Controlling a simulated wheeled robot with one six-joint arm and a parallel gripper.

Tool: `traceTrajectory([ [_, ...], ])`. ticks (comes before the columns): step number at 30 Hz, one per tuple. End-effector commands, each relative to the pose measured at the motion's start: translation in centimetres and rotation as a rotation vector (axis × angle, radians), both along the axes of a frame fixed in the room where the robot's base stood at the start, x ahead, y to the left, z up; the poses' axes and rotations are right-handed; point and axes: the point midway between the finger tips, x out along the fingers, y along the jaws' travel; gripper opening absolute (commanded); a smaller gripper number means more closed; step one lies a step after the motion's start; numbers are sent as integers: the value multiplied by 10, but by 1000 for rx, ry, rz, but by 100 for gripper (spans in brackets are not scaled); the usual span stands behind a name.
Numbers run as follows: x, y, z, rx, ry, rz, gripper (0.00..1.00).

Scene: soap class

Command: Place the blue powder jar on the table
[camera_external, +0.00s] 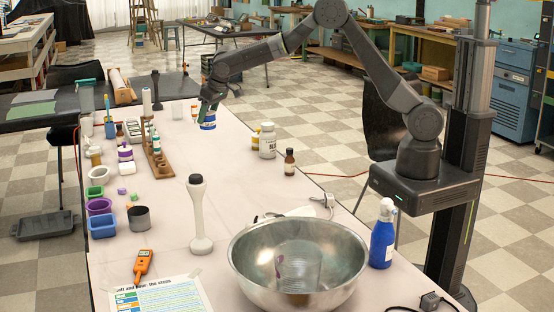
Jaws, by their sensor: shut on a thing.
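My gripper (210,103) is at the far right part of the long pale table (225,175). It is shut on a small jar with a blue and white label, the blue powder jar (208,121). The jar is upright, and its top is hidden by the fingers. I cannot tell from this view whether its base touches the table or hangs just above it.
A white jar (268,141), a yellow bottle (255,138) and a brown bottle (289,162) stand nearer along the right edge. A wooden rack (158,160) stands to the left. A steel bowl (345,245) and blue spray bottle (382,240) fill the near right.

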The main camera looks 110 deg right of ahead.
Motion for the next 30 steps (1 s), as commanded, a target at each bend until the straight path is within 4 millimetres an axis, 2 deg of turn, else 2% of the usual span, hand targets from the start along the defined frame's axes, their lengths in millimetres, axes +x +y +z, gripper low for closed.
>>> traceTrajectory([
  [1,-16,-28,0,0,0,-43,23],
  [6,-69,-101,0,0,-2,-161,23],
  [12,-126,-162,-1,0,-2,-268,23],
  [15,-150,-185,-1,0,-3,-311,23],
  [21,-190,-217,-2,1,-3,-375,23],
  [30,-226,-242,-2,2,-3,-432,23],
])
